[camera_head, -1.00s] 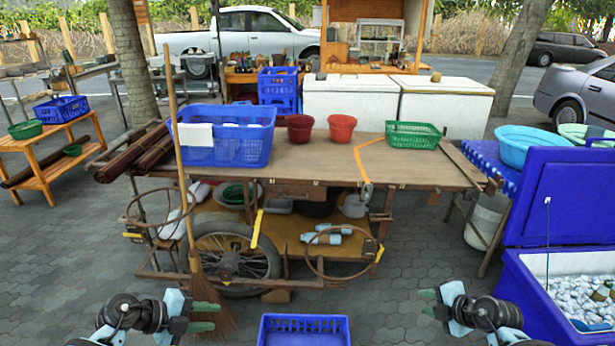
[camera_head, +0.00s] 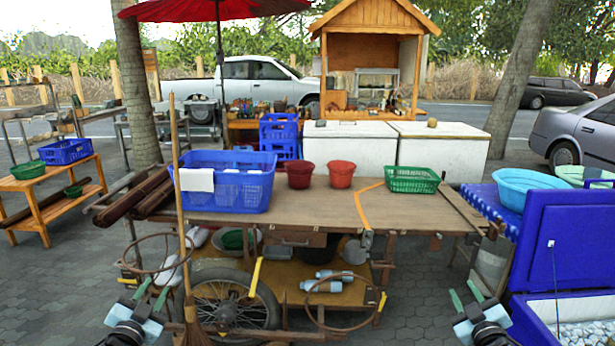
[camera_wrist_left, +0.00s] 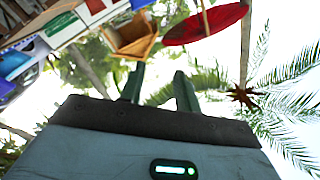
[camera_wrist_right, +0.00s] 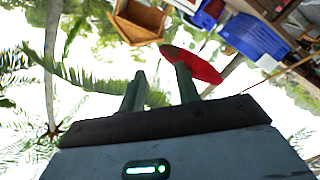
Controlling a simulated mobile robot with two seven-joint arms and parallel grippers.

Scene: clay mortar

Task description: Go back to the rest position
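My left gripper (camera_head: 152,295) is low at the left in the head view, in front of the cart and beside the broom. Its two green fingers stand apart with nothing between them; they also show in the left wrist view (camera_wrist_left: 158,88). My right gripper (camera_head: 464,296) is low at the right in the head view, between the cart and the blue cooler. Its fingers are apart and empty, also in the right wrist view (camera_wrist_right: 160,90). Both grippers point upward.
The wooden cart (camera_head: 300,204) stands ahead with a blue basket (camera_head: 228,190), two red pots and a green basket (camera_head: 412,180) on top. A broom (camera_head: 178,200) leans at its left. An open blue cooler (camera_head: 560,260) stands at the right. Paving (camera_head: 50,290) at left is clear.

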